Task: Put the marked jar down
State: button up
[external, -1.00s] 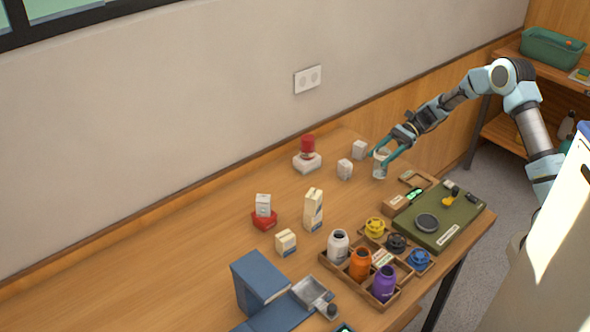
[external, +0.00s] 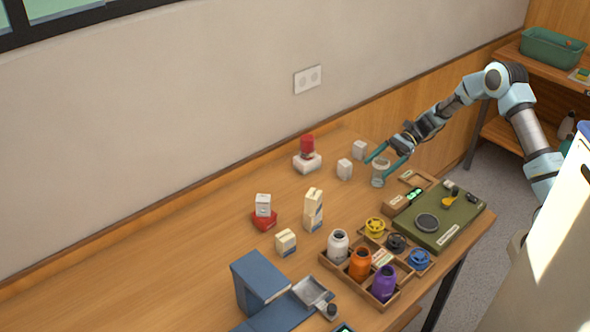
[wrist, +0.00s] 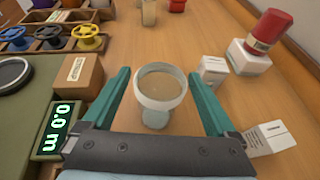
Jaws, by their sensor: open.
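The jar (external: 380,174) is a clear, pale glass jar standing upright on the wooden table. In the wrist view the jar (wrist: 159,92) sits between my two teal fingers, with a gap on each side. Its mouth is open toward the camera. My gripper (external: 388,158) is open around the jar's upper part and slightly above it in the external view. The wrist view shows my gripper (wrist: 160,100) with its fingers spread wide. No mark on the jar can be made out.
White boxes (external: 345,169) stand left of the jar, near a red-topped white stand (external: 307,162). A wooden block (wrist: 77,78) and a green mat (external: 440,214) with a display lie on the other side. A tray of bottles and spools (external: 333,261) is nearer the front.

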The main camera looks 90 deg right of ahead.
jog(key=shift+r, duration=0.1)
jog(key=b+v, duration=0.2)
jog(key=v, duration=1)
